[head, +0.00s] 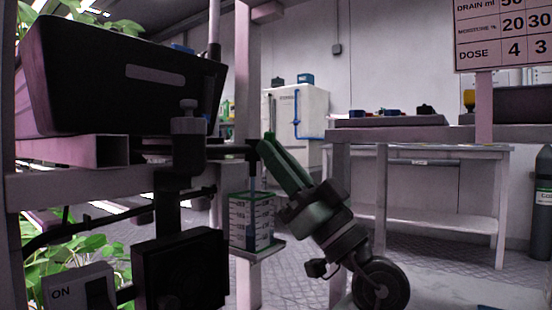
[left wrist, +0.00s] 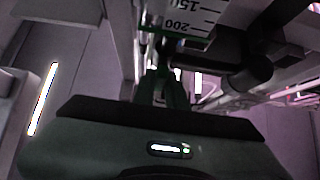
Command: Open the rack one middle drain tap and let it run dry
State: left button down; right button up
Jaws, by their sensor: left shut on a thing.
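The middle drain tap (head: 254,150) is a dark fitting at the end of a dark pipe under a black trough (head: 120,78). My left gripper (head: 266,146) reaches up to it from the lower right, its green fingers shut on it. The fingers hide much of the tap, so its handle position cannot be told. A thin pale vertical line drops from the tap to a marked measuring container (head: 250,222) below; it may be water. In the left wrist view the gripper (left wrist: 160,80) points at dark fittings near a scale (left wrist: 188,20) reading 150 and 200. My right gripper is not in view.
The container stands on a small shelf (head: 262,252) by a pale post. Dark pump-like boxes (head: 180,270) and an ON switch (head: 78,290) are at lower left. A white table (head: 440,215), a gas cylinder (head: 542,210) and a drain sign (head: 502,35) are right.

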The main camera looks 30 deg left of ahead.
pick_arm(q)
jog(key=c, duration=1.4)
grip_release()
jog(key=shift+c, duration=0.2)
jog(key=shift+d, duration=0.1)
jog(key=p+v, duration=0.2)
jog(key=v, duration=0.5)
jog(key=shift+d+f+p, duration=0.25)
jog(key=shift+f+p, duration=0.1)
jog(key=shift+p, duration=0.05)
jog(key=shift+t, duration=0.3)
